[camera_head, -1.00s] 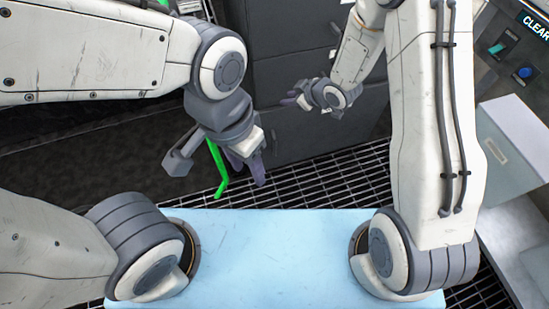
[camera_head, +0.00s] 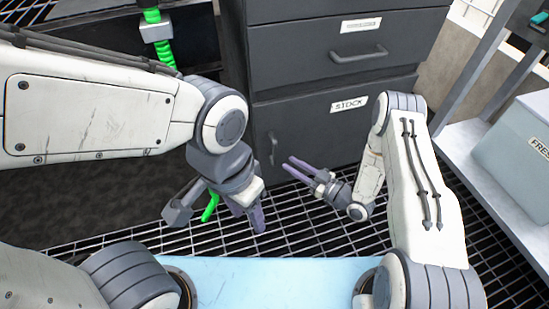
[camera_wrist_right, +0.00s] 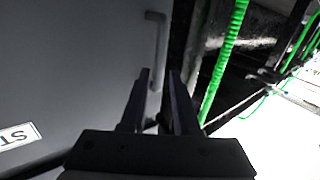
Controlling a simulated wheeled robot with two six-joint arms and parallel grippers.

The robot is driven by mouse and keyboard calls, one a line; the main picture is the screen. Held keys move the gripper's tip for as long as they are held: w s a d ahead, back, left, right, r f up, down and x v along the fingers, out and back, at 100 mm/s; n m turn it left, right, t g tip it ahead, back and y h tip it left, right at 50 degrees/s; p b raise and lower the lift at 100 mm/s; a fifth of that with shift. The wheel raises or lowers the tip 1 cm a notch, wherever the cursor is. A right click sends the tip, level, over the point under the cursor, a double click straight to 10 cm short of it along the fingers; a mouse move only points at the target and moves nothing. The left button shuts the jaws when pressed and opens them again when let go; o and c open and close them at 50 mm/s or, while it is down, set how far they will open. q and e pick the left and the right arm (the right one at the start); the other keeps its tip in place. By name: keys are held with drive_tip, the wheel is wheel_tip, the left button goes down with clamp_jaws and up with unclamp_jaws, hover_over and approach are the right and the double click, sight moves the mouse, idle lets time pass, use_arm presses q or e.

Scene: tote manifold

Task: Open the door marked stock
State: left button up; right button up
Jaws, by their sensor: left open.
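The stock door (camera_head: 310,125) is the dark grey lower front of a cabinet, with a white STOCK label (camera_head: 349,104) at its upper right. It looks shut. Its upright bar handle (camera_head: 271,148) is near the left edge and also shows in the right wrist view (camera_wrist_right: 161,40). My right gripper (camera_head: 288,163) is open and empty, just right of the handle in the head view. In the right wrist view its fingertips (camera_wrist_right: 160,75) flank the handle's lower end in the picture; the depth between them is unclear. My left gripper (camera_head: 250,215) is open and empty, lower left.
A drawer with a horizontal handle (camera_head: 358,54) is above the door. Green coiled hose (camera_head: 160,40) hangs at the left. A metal grate (camera_head: 320,235) covers the floor. A pale bin (camera_head: 520,150) stands on a shelf (camera_head: 470,145) at the right.

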sight(275, 164)
drive_tip(key=shift+b+x, duration=1.5)
drive_tip(key=shift+x, duration=2.4)
clamp_jaws()
